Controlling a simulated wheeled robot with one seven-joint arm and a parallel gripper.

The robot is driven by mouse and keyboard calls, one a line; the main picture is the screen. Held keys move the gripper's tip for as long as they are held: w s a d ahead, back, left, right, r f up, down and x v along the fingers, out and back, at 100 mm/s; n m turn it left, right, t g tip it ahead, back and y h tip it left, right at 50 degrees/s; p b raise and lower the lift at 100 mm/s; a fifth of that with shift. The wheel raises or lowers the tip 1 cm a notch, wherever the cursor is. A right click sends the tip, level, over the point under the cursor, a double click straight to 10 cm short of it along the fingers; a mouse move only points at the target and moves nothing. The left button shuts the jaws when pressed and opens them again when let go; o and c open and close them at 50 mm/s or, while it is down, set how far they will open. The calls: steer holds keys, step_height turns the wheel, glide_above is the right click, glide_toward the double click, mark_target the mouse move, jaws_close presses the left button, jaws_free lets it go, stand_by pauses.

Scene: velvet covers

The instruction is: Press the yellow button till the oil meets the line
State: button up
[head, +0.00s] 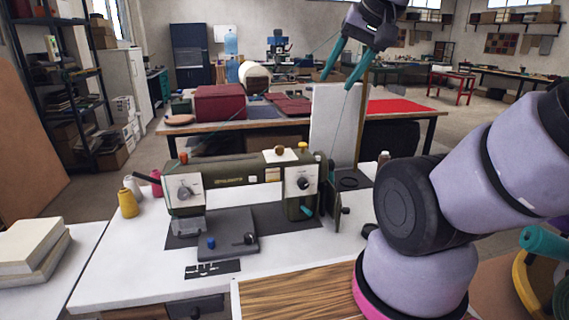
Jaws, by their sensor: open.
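An olive-green sewing machine (235,175) stands on the white table. On its top are a brownish-gold round knob (279,150) on a white plate, a small yellow-orange piece (302,146) at the right, and a small red piece (183,157) at the left. I cannot tell which of these is the yellow button. No oil or level line can be made out. My gripper (338,82) has two teal fingers spread apart and empty, pointing down. It is high above the right part of the machine, apart from it.
A grey block with a blue knob (211,242) sits before the machine. A yellow thread cone (128,203) stands at the left. A tall pale panel (334,130) and a thin brass post rise behind the machine's right end. A wooden board (300,292) lies in front.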

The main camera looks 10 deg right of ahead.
jaws_close()
stand_by(1.4)
